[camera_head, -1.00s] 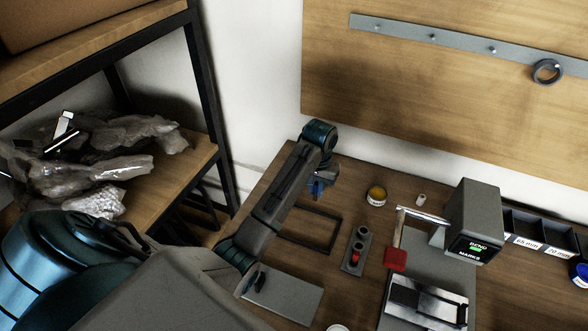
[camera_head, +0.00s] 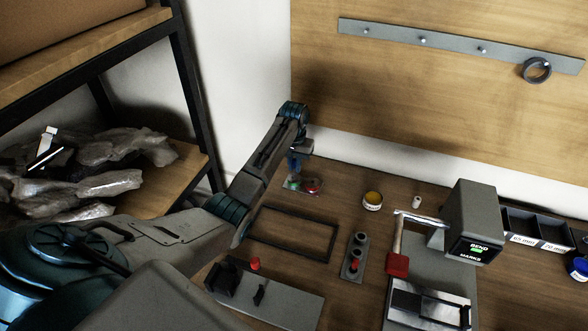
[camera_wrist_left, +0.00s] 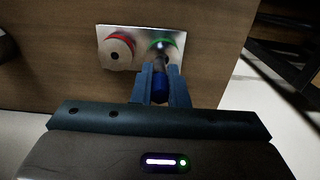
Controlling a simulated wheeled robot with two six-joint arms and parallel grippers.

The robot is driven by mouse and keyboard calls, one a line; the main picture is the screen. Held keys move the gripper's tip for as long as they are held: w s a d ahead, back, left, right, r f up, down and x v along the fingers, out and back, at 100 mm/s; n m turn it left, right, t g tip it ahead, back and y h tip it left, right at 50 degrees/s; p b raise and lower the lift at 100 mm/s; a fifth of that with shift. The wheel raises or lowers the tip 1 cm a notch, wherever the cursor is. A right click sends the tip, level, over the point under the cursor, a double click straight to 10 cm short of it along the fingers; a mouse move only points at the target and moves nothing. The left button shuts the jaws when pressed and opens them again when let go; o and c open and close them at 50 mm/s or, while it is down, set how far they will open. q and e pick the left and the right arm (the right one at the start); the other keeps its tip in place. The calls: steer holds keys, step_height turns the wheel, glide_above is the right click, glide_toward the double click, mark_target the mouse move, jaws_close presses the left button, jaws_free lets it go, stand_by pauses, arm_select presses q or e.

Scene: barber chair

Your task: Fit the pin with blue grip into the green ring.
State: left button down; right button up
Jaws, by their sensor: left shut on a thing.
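My left gripper (camera_head: 295,163) is over the far left part of the table. In the left wrist view its fingers (camera_wrist_left: 161,88) are shut on the blue grip (camera_wrist_left: 160,90) of the pin. The blue also shows below the gripper in the head view (camera_head: 294,166). A small metal plate (camera_wrist_left: 140,62) carries a green ring (camera_wrist_left: 162,43) and a red ring (camera_wrist_left: 120,40). The pin's dark shaft points at the green ring and overlaps its lower part. I cannot tell whether its tip is inside. My right gripper is not in view.
An empty dark frame (camera_head: 290,232) lies just in front of the plate. A shelf (camera_head: 185,168) is at left.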

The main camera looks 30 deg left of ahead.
mark_target(294, 171)
arm_select(q)
steer(key=shift+w+a, duration=0.2)
steer(key=shift+w, duration=0.05)
steer(key=shift+f, duration=0.25)
step_height(294, 171, down, 3)
steer(key=shift+a+r+p, duration=0.1)
steer(key=shift+p, duration=0.6)
steer(key=shift+f, duration=0.2)
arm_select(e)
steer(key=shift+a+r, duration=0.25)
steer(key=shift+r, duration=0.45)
arm_select(q)
steer(key=shift+f, duration=0.1)
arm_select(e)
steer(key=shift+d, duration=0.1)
arm_select(q)
steer(key=c, duration=1.4)
jaws_free()
steer(key=shift+c, duration=0.2)
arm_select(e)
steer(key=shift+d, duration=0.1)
